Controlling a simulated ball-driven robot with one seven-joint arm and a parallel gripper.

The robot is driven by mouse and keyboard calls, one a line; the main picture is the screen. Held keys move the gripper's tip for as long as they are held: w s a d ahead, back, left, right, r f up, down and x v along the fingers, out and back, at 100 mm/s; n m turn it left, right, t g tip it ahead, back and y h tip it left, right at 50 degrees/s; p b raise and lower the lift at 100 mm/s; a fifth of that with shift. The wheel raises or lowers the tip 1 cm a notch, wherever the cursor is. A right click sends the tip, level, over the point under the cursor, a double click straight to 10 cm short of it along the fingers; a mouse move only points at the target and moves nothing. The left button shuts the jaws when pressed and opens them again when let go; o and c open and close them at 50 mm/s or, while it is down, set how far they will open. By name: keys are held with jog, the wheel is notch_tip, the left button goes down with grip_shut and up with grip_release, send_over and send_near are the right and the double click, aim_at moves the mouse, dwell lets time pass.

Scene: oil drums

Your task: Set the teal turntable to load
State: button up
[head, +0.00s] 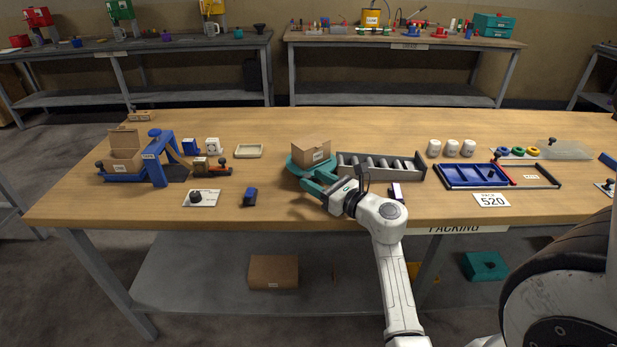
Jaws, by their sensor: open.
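The teal turntable (299,171) is a low round disc on the packing table, left of the grey roller conveyor. An open cardboard box (311,153) with a white label stands on it. My gripper (312,181) has teal fingers and reaches in from the right at the turntable's front edge. It is open, with nothing seen between its fingers. I cannot tell whether it touches the turntable, since both are teal and overlap. No load marking on the turntable can be read.
The grey roller conveyor (381,167) stands just right of the turntable. A small blue block (250,196) and a white card with a black knob (201,198) lie to the left. A blue press frame (160,155) is farther left.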

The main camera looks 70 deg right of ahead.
jog(key=v, duration=0.7)
jog(key=shift+s+a, duration=0.1)
jog(key=shift+s, duration=0.2)
jog(key=shift+c, duration=0.4)
